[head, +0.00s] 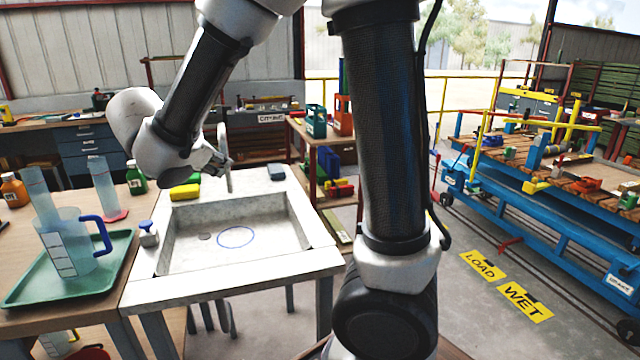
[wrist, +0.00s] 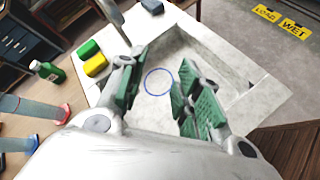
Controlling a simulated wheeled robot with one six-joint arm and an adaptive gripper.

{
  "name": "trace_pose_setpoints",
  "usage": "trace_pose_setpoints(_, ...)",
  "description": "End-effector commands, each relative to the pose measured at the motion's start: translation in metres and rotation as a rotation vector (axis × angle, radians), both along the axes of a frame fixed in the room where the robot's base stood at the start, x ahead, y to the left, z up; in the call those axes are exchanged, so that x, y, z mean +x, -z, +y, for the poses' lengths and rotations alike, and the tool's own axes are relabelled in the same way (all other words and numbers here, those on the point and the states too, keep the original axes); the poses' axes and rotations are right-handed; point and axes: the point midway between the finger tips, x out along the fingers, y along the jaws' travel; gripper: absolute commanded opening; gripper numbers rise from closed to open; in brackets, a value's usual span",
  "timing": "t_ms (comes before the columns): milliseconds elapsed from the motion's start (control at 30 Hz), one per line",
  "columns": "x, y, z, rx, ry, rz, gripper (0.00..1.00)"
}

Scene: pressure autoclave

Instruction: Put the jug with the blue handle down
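The jug with the blue handle (head: 72,244) stands upright on a green tray (head: 22,284) on the wooden bench at the left, in the head view. Its handle faces right, and I cannot make it out in the wrist view. My gripper (head: 222,160) is above the back part of the stone sink, well to the right of the jug and apart from it. In the wrist view my gripper (wrist: 158,98) has its green-padded fingers spread wide with nothing between them. A blue ring mark (head: 235,237) is on the sink floor; it also shows in the wrist view (wrist: 159,82).
The sink (head: 300,262) is otherwise empty. A tap (head: 228,150) rises behind it, with a yellow sponge (head: 185,192) and a green block on its back ledge. A soap dispenser (head: 148,234), cylinder (head: 104,185) and bottles are near the jug.

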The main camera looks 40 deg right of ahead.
Motion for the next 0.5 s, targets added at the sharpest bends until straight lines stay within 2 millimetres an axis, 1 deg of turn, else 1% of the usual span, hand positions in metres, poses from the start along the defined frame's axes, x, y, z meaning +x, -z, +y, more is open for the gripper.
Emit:
trace_pose_setpoints(33, -0.027, -0.014, -0.050, 0.133, 0.182, -0.036, 0.34)
trace_pose_setpoints(67, -0.045, -0.018, -0.074, 0.216, 0.288, -0.055, 0.34)
trace_pose_setpoints(100, -0.071, -0.020, -0.101, 0.324, 0.426, -0.081, 0.34)
trace_pose_setpoints(167, -0.112, -0.020, -0.131, 0.495, 0.624, -0.126, 0.34)
trace_pose_setpoints(200, -0.139, -0.018, -0.144, 0.608, 0.749, -0.156, 0.34)
trace_pose_setpoints(267, -0.176, -0.015, -0.154, 0.776, 0.918, -0.203, 0.34)
trace_pose_setpoints(300, -0.197, -0.012, -0.156, 0.881, 1.017, -0.233, 0.34)
trace_pose_setpoints(333, -0.210, -0.010, -0.155, 0.956, 1.081, -0.254, 0.34)
trace_pose_setpoints(400, -0.234, -0.007, -0.149, 1.112, 1.206, -0.296, 0.34)
trace_pose_setpoints(500, -0.255, -0.005, -0.138, 1.275, 1.320, -0.335, 0.34)
